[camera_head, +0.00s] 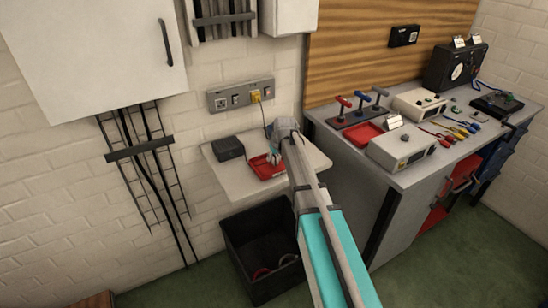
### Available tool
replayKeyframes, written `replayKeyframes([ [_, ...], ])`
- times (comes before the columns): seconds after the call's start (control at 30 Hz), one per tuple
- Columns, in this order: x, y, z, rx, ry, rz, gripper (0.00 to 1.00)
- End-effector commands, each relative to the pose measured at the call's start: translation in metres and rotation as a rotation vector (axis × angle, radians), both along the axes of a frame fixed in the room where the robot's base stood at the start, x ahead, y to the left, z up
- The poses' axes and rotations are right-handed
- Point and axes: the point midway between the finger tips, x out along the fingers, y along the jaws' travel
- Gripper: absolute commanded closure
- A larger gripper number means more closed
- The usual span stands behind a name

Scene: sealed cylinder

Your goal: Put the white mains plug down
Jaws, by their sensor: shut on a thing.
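My gripper (274,149) reaches down over the small white wall shelf, at the red tray on it. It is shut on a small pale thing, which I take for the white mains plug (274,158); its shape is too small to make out. The red tray (258,172) lies on the shelf (234,184) under the gripper. I cannot tell whether the plug touches the tray. My wrist and forearm hide the right part of the shelf.
A dark box (229,148) sits left of the tray. A socket strip (222,100) with a yellow plug (256,96) and hanging cord is on the wall above. A black bin (248,236) stands below. A cluttered workbench (350,138) is close on the right.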

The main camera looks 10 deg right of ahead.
Motion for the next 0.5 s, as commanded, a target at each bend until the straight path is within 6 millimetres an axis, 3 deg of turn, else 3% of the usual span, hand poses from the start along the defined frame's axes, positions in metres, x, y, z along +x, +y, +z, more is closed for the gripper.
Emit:
replayKeyframes([
  [0.5,0.000,0.000,-0.012,0.000,0.000,0.000,0.97],
])
